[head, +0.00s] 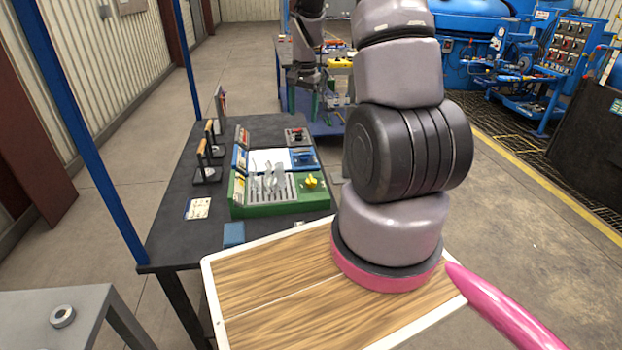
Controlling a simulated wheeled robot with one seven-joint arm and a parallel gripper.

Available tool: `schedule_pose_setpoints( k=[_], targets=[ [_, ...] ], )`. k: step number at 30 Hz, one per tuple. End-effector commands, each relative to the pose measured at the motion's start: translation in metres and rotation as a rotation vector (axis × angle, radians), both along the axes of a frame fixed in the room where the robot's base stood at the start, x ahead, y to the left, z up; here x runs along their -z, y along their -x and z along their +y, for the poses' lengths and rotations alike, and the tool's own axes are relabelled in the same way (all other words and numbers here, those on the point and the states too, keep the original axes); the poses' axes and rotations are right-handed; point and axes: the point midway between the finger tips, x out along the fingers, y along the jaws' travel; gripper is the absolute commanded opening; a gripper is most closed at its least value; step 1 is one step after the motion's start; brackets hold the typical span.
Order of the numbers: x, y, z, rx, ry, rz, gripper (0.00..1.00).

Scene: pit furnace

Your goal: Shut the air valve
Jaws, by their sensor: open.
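My gripper (304,80) is small and dark in the head view, pointing down at the far workbench (284,58). It is open, with nothing visible between its fingers. Just right of it on that bench is a yellow part (341,63); I cannot tell whether this is the air valve or whether the gripper touches it. A yellow knob-like piece (312,182) sits on the green tray of the nearer table. No part is clearly readable as the air valve, and its handle position cannot be told. My arm hides part of the far bench.
The dark table (170,235) holds a green tray (285,207), upright wooden-handled tools (205,150) and a blue block (234,234). A grey table (40,312) with a metal ring (63,316) is front left. Blue machinery (440,50) and a control panel (572,45) stand back right. Floor shows between.

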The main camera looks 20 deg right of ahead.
Motion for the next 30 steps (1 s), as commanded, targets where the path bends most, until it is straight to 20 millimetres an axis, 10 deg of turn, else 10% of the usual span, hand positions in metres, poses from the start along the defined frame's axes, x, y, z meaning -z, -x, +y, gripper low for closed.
schedule_pose_setpoints(
  k=[9,30],
  targets=[
    [0.134,-0.008,-0.027,0.123,-0.016,0.120,0.78],
    [0.241,-0.006,-0.031,0.142,-0.019,0.137,0.78]
  ],
)
